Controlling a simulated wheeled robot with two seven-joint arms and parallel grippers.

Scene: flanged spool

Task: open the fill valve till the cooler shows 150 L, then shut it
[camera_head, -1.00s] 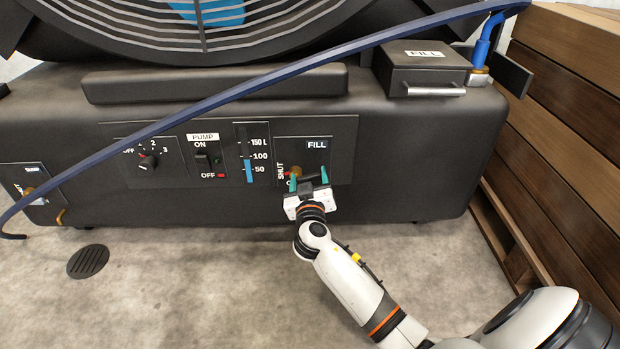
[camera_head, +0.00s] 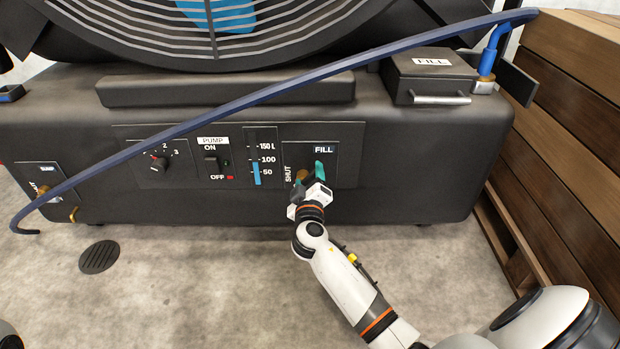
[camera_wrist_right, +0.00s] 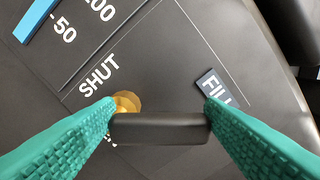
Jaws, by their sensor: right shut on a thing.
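The fill valve is on the FILL panel (camera_head: 335,165) at the right of the cooler's front. Its brass stem (camera_head: 302,174) shows beside my gripper in the head view. My right gripper (camera_head: 309,180) is shut on the valve's dark handle (camera_wrist_right: 160,128), which lies between the green fingers in the right wrist view. The fingers stand at a slant in the head view. The gripper hides most of the handle, so its exact angle to SHUT is hard to tell there. The level gauge (camera_head: 257,172) has a blue column whose top is near the 100 mark. My left gripper is out of view.
A blue hose (camera_head: 270,90) runs diagonally across the cooler's front. The pump switch (camera_head: 211,164) and a knob (camera_head: 158,163) are left of the gauge. A FILL box (camera_head: 430,75) sits on top, right. Wooden slats (camera_head: 565,110) stand at the right.

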